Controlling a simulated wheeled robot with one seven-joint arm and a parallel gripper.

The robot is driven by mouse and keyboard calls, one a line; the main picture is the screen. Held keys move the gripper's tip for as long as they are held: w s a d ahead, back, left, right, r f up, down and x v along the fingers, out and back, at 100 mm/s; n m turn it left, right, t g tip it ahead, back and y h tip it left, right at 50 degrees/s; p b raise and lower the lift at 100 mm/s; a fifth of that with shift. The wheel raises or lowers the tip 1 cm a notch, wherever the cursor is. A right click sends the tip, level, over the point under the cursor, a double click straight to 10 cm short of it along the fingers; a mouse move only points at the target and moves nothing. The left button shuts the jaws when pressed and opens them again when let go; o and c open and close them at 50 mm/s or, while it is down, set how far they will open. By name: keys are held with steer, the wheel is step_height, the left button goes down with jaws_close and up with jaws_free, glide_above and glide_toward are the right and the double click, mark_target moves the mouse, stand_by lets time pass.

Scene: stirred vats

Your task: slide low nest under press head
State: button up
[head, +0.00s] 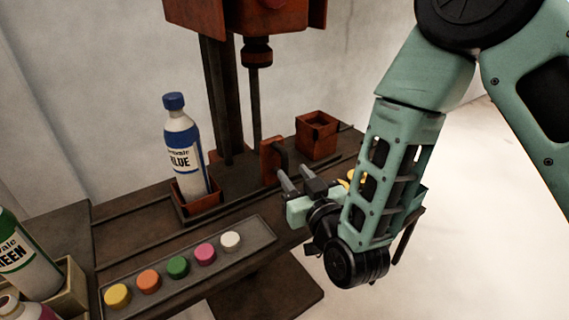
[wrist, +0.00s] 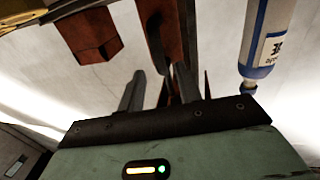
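A low red-brown nest (head: 200,207) holds an upright blue-labelled bottle (head: 182,145) on the rail bed, left of the press column. A taller, empty red nest (head: 318,137) stands right of the column; it also shows in the wrist view (wrist: 92,38). Between them stands a red plate (head: 270,163) with a dark bar handle (head: 283,155). The press head (head: 257,52) hangs raised above the bed between the nests. My gripper (head: 292,170) is open and empty, close to the handle. In the wrist view its fingers (wrist: 160,72) point at the handle (wrist: 155,45); contact is unclear.
A grey tray (head: 258,258) with several coloured caps lies along the front edge. A crate (head: 68,292) with green-labelled and pinkish bottles is at lower left. Rails run along the bed (head: 130,222). A small yellow thing is partly hidden behind my arm.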

mark_target(286, 164)
steer(key=x, duration=0.6)
steer(key=shift+w+p, duration=0.1)
steer(key=shift+p, duration=0.25)
jaws_close()
